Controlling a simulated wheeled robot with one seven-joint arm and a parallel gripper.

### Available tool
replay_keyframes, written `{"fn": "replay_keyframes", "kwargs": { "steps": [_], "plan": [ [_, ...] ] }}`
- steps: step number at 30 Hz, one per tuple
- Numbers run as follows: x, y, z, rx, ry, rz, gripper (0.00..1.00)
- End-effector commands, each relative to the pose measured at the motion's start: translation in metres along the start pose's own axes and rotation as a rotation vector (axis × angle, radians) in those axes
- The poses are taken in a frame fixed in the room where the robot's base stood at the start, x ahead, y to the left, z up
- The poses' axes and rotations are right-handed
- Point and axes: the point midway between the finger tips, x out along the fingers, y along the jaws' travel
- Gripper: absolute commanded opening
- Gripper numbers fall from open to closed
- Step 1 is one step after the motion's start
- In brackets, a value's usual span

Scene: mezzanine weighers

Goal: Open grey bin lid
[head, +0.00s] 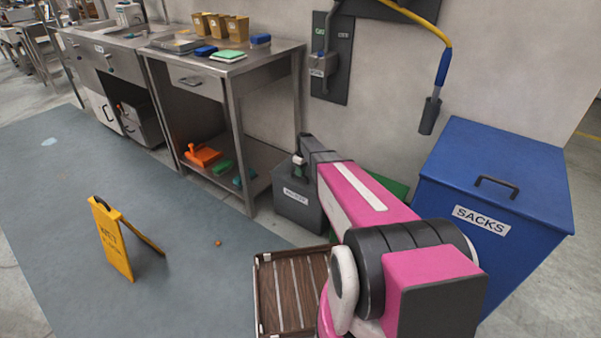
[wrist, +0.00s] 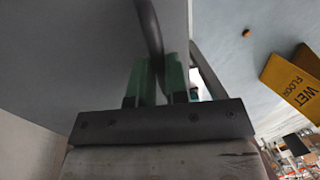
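The grey bin (head: 298,205), dark and boxy with a white label on its front, stands on the floor beside the steel table, partly behind my arm. My gripper (head: 300,160) is at the top of this bin, small and partly hidden in the head view. In the wrist view a dark bar-like handle (wrist: 150,28) runs down between the two green fingers of my gripper (wrist: 160,85). The fingers are close together and look shut on it. The grey lid surface (wrist: 75,45) fills much of that view. The head view does not clearly show whether the lid is raised.
A blue bin (head: 500,180) labelled SACKS stands to the right. A brown slatted crate (head: 259,300) lies below my arm. The steel table (head: 262,68) is at the left of the grey bin. A yellow wet-floor sign (head: 112,240) stands on the open floor at left.

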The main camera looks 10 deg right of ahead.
Motion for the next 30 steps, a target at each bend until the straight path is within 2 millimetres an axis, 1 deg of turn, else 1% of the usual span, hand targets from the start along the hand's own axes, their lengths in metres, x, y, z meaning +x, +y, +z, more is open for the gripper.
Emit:
{"fn": "replay_keyframes", "kwargs": {
  "steps": [5,8,13,15,17,20,24,26,30],
  "plan": [
    [-0.002,0.001,0.0,0.0,0.0,-0.005,0.0],
    [-0.007,0.002,0.0,0.001,0.0,-0.021,0.0],
    [-0.025,0.005,-0.001,0.001,0.0,-0.088,0.0],
    [-0.038,0.008,-0.001,0.001,0.001,-0.131,0.0],
    [-0.051,0.009,0.0,0.0,0.001,-0.134,0.0],
    [-0.073,0.016,0.0,0.0,0.001,-0.131,0.0],
    [-0.107,0.032,-0.001,0.001,0.001,-0.128,0.0],
    [-0.12,0.041,-0.001,0.001,0.002,-0.127,0.0],
    [-0.15,0.065,-0.001,0.003,0.002,-0.122,0.0]
  ]
}}
